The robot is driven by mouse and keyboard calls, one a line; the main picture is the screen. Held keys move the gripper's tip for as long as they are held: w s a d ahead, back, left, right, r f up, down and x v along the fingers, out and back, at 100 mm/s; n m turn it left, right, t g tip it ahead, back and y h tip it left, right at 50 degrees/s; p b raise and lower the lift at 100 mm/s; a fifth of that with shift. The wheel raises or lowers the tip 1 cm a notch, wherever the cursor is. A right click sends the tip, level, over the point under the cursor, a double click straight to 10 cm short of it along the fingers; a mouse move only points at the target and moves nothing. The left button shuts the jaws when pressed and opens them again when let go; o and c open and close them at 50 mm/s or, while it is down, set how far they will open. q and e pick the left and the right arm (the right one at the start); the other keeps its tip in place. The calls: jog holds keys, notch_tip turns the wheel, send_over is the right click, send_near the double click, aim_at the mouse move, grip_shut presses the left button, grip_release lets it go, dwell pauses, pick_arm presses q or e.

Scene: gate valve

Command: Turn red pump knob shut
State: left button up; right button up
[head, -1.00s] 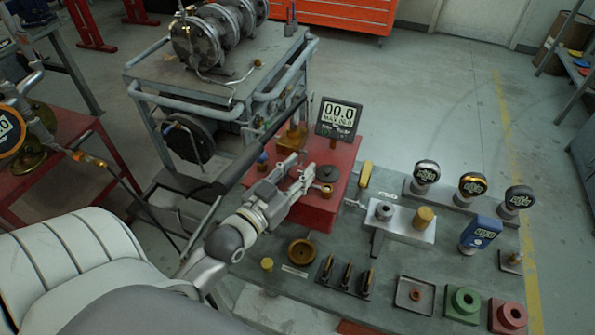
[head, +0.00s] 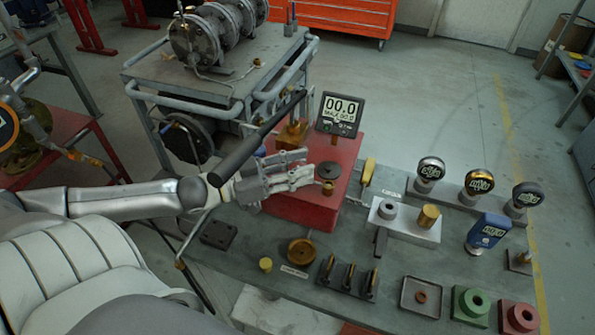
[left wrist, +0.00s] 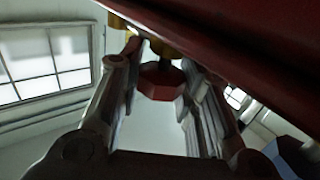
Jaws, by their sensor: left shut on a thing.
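The red pump (head: 285,210) is a red box on the grey bench, with a dark round cap and a brass fitting on top. Its red faceted knob (left wrist: 160,82) shows in the left wrist view between the two fingers, under brass parts. My left gripper (head: 308,168) reaches in from the left at the pump's near left side and is shut on the knob. The fingers hide the knob in the head view. The pump's black gauge (head: 342,113) stands behind and reads 00.0. My right gripper is not in view.
A black pump handle (head: 258,138) slants close above my left wrist. A grey metal block (head: 405,220), several gauges, a brass dish (head: 301,252) and a small tray (head: 418,296) stand on the bench. A steel cart (head: 215,65) is behind.

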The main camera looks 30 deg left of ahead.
pick_arm(q)
jog(key=shift+m+g+h+b, duration=0.75)
jog(key=shift+m+g+h, duration=0.05)
jog(key=shift+h, duration=0.2)
jog(key=o, duration=1)
jog(key=shift+s+a, duration=0.1)
jog(key=shift+s+a+f, duration=0.15)
jog(key=shift+s+a, duration=0.25)
jog(key=shift+a, duration=0.05)
jog(key=shift+v, duration=5.25)
